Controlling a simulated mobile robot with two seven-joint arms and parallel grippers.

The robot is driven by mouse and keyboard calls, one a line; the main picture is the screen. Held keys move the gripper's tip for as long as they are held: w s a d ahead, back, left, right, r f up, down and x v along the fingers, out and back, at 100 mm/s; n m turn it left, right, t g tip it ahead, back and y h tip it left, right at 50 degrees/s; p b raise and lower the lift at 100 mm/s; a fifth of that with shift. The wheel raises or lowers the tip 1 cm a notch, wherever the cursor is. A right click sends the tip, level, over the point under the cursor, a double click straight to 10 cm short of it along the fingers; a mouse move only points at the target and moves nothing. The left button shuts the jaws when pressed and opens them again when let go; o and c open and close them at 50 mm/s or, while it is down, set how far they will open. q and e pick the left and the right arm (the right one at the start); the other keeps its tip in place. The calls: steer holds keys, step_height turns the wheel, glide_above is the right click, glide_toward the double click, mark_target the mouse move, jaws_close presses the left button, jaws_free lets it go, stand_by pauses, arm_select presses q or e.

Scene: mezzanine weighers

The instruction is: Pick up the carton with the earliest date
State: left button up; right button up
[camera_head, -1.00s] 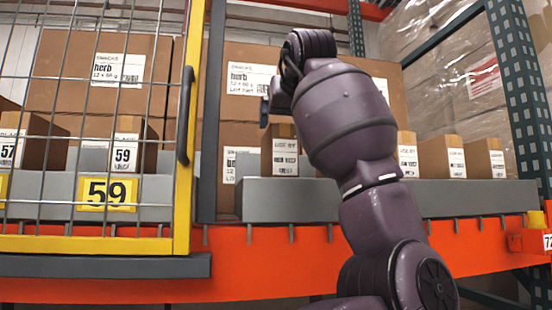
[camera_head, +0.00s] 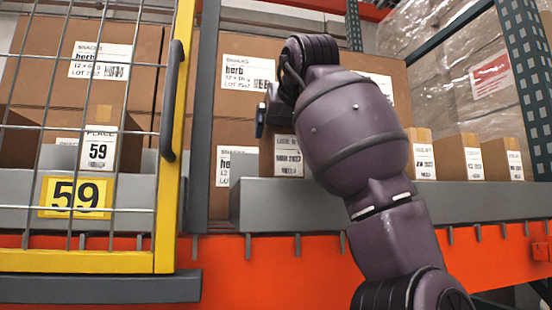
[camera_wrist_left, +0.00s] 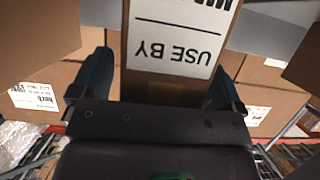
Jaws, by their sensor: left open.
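A small brown carton (camera_head: 267,158) with a white label stands in the grey tray (camera_head: 300,203) beside my left gripper (camera_head: 266,119). The left wrist view shows a carton (camera_wrist_left: 150,90) with an upside-down "USE BY" label between the open fingers of my left gripper (camera_wrist_left: 156,88); its date is cut off. In the head view the date print is too small to read surely. More labelled cartons stand to the right: one (camera_head: 420,148), another (camera_head: 452,160) and a third (camera_head: 497,162). My left arm hides part of the row. My right gripper is not in view.
A yellow-framed mesh door (camera_head: 165,235) covers the left bay, with a "PLACE 59" carton (camera_head: 100,150) behind it. Large snack boxes (camera_head: 235,110) stack behind the tray. An orange beam (camera_head: 300,262) runs below; a green rack post (camera_head: 522,90) stands right.

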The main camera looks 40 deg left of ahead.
arm_select(q)
steer(key=shift+c, duration=0.2)
steer(key=c, duration=1.2)
steer(key=shift+r, duration=0.1)
